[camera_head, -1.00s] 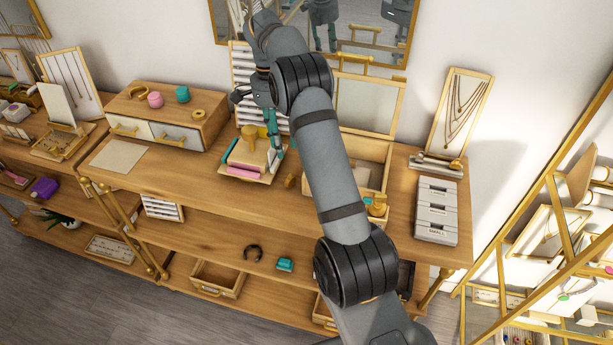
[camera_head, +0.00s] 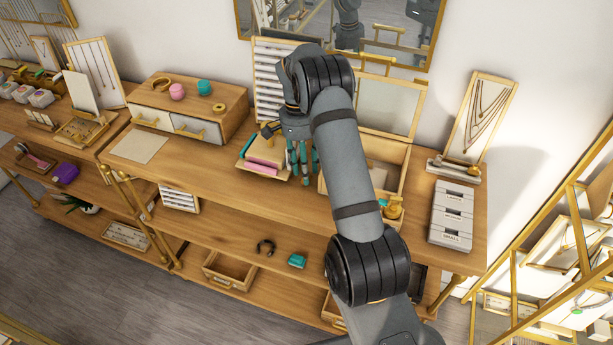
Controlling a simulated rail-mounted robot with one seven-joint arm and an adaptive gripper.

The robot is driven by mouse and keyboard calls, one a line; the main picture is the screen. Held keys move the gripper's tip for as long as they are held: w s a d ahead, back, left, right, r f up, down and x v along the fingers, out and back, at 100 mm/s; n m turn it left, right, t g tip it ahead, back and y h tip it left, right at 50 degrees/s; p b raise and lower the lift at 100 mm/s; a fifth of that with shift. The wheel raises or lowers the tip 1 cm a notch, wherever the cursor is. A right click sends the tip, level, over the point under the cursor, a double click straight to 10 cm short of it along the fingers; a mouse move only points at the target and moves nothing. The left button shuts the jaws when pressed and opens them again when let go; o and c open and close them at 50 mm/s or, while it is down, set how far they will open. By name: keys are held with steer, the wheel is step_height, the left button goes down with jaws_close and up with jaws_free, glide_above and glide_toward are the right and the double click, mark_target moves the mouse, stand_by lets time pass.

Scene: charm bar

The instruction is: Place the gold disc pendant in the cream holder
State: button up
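My gripper (camera_head: 303,172) points down at the worktop, just right of a small wooden tray (camera_head: 283,179). Its teal fingers show, but I cannot tell whether they are apart or hold anything. The tray bears a cream holder (camera_head: 266,151), a pink block (camera_head: 262,167) and a teal piece (camera_head: 248,145). The worktop directly behind my fingers is hidden.
An open wooden box (camera_head: 397,160) stands right of my gripper, partly behind my arm. Grey stacked boxes (camera_head: 452,214) and a necklace stand (camera_head: 484,115) are farther right. A drawer chest (camera_head: 224,108) stands left. The worktop front-left of the tray is clear.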

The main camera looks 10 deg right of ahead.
steer(key=shift+f, duration=0.35)
steer(key=shift+c, duration=0.9)
jaws_close()
